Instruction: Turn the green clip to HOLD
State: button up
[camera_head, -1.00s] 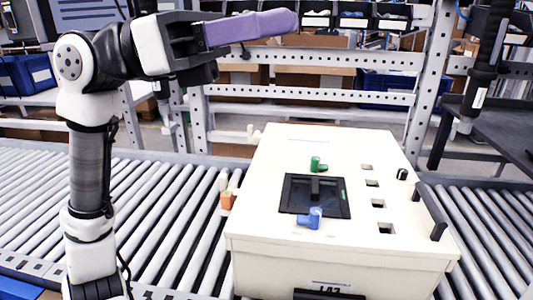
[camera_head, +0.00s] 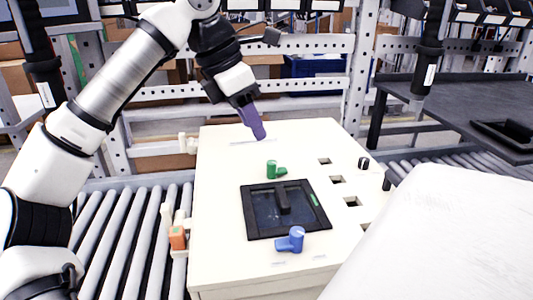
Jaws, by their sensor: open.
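The green clip (camera_head: 275,170) stands on top of the cream box (camera_head: 218,228), just behind the black framed panel; its short arm points right. My gripper (camera_head: 256,132) has purple fingers pointing down over the back part of the box, behind and slightly left of the green clip. It is apart from the clip and holds nothing that I can see. The fingers overlap in this view, so the gap between them is hidden. No HOLD marking is readable.
A black framed panel (camera_head: 252,232) with a raised bar lies in front of the clip. A blue clip (camera_head: 291,240) sits at its front edge. An orange piece (camera_head: 177,238) is at the box's left side. Several square holes and a black knob (camera_head: 363,163) are on the right.

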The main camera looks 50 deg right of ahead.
aim_at(271, 162)
jog(key=x, duration=0.9)
jog(key=shift+d+f, duration=0.1)
jog(key=shift+f, duration=0.2)
jog(key=shift+c, duration=0.2)
grip_shut()
